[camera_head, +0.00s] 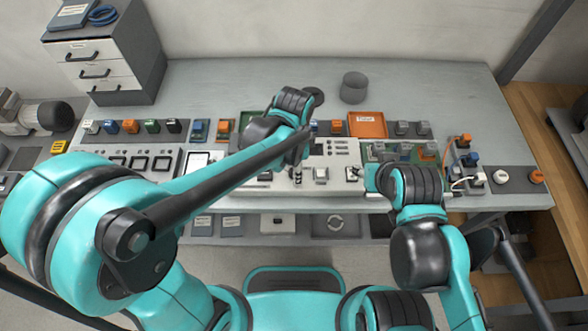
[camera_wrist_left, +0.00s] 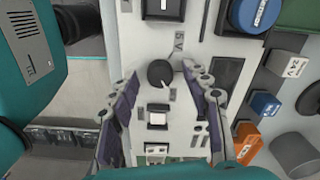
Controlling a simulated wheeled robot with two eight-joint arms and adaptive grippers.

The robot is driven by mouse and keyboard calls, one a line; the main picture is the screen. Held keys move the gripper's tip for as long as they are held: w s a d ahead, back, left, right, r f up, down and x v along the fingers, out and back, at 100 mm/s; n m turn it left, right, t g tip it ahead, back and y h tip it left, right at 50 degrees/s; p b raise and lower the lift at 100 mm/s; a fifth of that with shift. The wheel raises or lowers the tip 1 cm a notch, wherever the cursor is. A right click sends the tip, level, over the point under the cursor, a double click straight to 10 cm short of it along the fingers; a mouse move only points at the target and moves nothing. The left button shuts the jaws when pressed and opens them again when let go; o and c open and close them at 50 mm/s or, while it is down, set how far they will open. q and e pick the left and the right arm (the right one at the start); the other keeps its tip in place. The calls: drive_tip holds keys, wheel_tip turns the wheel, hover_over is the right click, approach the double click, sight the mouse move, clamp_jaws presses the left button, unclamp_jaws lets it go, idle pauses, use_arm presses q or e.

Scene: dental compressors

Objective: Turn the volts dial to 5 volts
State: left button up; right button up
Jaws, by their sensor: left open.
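A round black dial (camera_wrist_left: 160,73) sits on a light grey control panel (camera_wrist_left: 180,110) in the left wrist view, with a small "5 V" style marking beside it. My left gripper (camera_wrist_left: 159,76) is open, with one dark finger on each side of the dial. I cannot tell whether the fingers touch it. In the head view the panel (camera_head: 345,186) lies along the bench's front, and my left gripper (camera_head: 298,172) is over it; my arm hides part of it. My right gripper (camera_head: 374,180) is near the panel's right end, its fingers unclear.
Blue (camera_wrist_left: 264,104) and orange (camera_wrist_left: 247,134) blocks stand beside the panel. In the head view an orange tray (camera_head: 367,131) and a dark cylinder (camera_head: 354,88) are farther back. The bench's back right is clear.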

use_arm(q)
drive_tip(key=shift+f, duration=0.15)
clamp_jaws()
